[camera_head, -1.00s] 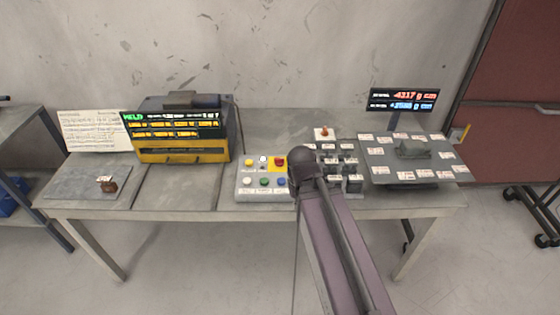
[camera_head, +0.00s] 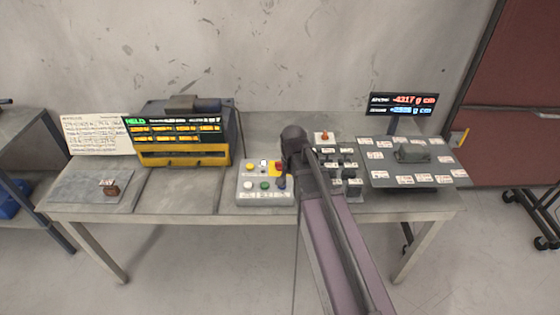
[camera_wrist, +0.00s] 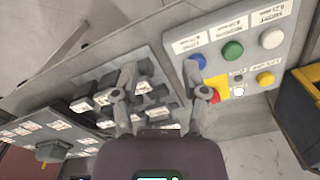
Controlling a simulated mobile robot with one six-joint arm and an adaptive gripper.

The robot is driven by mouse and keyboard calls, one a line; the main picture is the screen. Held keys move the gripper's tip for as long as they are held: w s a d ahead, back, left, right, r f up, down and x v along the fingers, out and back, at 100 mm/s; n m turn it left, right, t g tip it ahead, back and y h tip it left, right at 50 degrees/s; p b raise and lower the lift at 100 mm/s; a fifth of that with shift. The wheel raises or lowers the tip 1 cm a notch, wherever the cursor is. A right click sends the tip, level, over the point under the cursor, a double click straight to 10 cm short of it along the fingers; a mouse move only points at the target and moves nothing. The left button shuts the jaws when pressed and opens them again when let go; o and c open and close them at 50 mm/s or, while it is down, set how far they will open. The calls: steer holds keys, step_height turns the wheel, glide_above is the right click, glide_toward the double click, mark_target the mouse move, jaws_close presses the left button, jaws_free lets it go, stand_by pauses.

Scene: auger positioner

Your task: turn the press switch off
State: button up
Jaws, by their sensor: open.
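A grey control box (camera_head: 264,198) stands at the table's middle. It carries yellow (camera_head: 249,167), white (camera_head: 248,185) and green (camera_head: 265,185) buttons, a red button (camera_head: 278,164) on a yellow plate, and a small black-and-white switch (camera_head: 263,163). Which one is the press switch I cannot read from the labels. The wrist view also shows the box (camera_wrist: 220,58), its blue button (camera_wrist: 198,61) and the small switch (camera_wrist: 238,78). My gripper (camera_wrist: 160,72) is open and empty, its right finger close to the blue and red buttons. My arm hides part of the box's right side.
A bank of black switches (camera_head: 349,168) stands right of the box, beside a labelled grey plate (camera_head: 378,177) with a display (camera_head: 404,104). A yellow-black machine (camera_head: 186,150) with a lit screen stands left. The table's front left is mostly clear.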

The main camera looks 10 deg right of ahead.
mark_target(280, 162)
steer(key=w+r+m+p, duration=0.1)
steer(key=w+r+m, duration=0.1)
steer(key=w+m, duration=0.5)
steer(key=w+r+m+p, duration=0.2)
steer(key=w+m, duration=0.4)
steer(key=w, duration=0.7)
steer(key=shift+w+m+p, duration=0.15)
steer(key=shift+m+p, duration=0.15)
steer(key=shift+m, duration=0.1)
steer(key=shift+f, duration=0.2)
step_height(280, 162, down, 13)
steer(key=b, duration=1.3)
steer(key=shift+a+f+b, duration=0.1)
steer(key=shift+f+b, duration=0.1)
steer(key=shift+b, duration=0.2)
jaws_close()
